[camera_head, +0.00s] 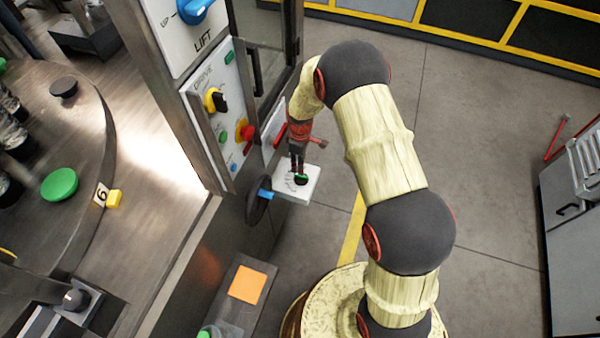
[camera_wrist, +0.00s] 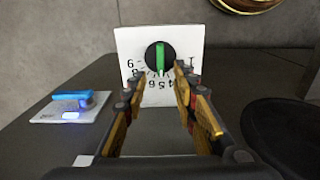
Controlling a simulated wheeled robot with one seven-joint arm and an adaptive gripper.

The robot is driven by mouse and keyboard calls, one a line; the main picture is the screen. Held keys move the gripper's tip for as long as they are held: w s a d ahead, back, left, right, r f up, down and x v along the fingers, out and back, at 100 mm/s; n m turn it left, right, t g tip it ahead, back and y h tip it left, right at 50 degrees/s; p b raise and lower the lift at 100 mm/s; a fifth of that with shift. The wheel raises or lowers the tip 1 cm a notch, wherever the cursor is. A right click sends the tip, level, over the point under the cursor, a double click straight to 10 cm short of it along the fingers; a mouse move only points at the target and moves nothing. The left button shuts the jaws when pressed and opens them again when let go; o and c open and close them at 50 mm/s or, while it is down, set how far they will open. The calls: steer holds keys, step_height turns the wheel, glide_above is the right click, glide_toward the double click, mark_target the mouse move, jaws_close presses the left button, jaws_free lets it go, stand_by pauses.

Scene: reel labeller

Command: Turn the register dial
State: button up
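The register dial (camera_wrist: 160,57) is a round black knob with a green bar, on a white plate (camera_wrist: 130,42) with numbers around its lower side as seen in the wrist view. In the head view the dial (camera_head: 301,180) sits on a white plate (camera_head: 290,193) on the machine's side. My gripper (camera_wrist: 159,84) is open, its fingers apart to either side of the dial's lower edge. I cannot tell whether they touch it. In the head view my gripper (camera_head: 298,165) points down over the dial.
A drive panel (camera_head: 217,112) with a yellow-black knob and a red button stands left of my gripper. A black handwheel (camera_head: 257,203) is close beside the dial plate. A red-handled lever (camera_head: 318,142) is near my wrist. The floor (camera_head: 480,190) to the right is clear.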

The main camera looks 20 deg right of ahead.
mark_target(301, 177)
step_height(301, 177, down, 7)
steer(key=shift+r+b, duration=0.1)
steer(key=shift+b, duration=0.65)
steer(key=shift+c, duration=1.3)
steer(key=c, duration=0.4)
jaws_close()
